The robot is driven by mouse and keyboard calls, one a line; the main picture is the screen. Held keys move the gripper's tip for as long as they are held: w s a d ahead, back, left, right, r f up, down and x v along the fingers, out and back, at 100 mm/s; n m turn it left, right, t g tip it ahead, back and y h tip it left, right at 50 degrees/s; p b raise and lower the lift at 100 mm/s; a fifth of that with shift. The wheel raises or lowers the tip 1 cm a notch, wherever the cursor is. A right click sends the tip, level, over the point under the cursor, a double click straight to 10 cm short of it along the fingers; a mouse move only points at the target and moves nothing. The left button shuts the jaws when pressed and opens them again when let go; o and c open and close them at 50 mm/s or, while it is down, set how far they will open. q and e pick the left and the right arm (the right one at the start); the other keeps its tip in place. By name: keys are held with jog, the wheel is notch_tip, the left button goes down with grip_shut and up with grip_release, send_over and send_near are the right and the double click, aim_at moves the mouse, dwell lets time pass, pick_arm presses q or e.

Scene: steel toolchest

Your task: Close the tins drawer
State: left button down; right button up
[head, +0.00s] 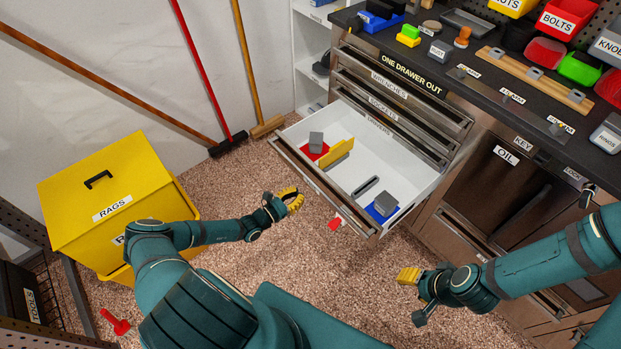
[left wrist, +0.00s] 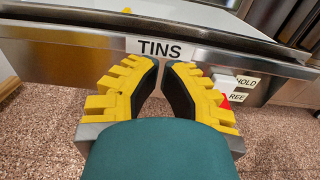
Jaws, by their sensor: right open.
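The tins drawer (head: 360,157) is pulled well out of the steel chest; its white inside shows. Its front (head: 318,185) carries a TINS label (left wrist: 160,47) in the left wrist view. My left gripper (head: 297,200) is before the front, its fingertips (left wrist: 162,64) pointing at the label. The tips look close together with a narrow gap and nothing visible between them; I cannot tell whether they touch the front. My right gripper (head: 408,276) is open and empty, low over the floor, right of the drawer and apart from it.
Inside the drawer are a grey block on red (head: 316,143), a yellow piece (head: 337,153) and a grey block on blue (head: 385,204). A red tab (head: 335,224) sits on the front by HOLD and FREE labels (left wrist: 246,81). The yellow RAGS bin (head: 95,215) stands left.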

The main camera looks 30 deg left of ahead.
aim_at(311, 186)
pick_arm(q)
jog(key=shift+b+x, duration=0.5)
jog(key=shift+x, duration=2.55)
jog(key=shift+w, duration=0.1)
jog(key=shift+b+x, duration=0.5)
jog(key=shift+x, duration=2.4)
jog(key=shift+x, duration=3)
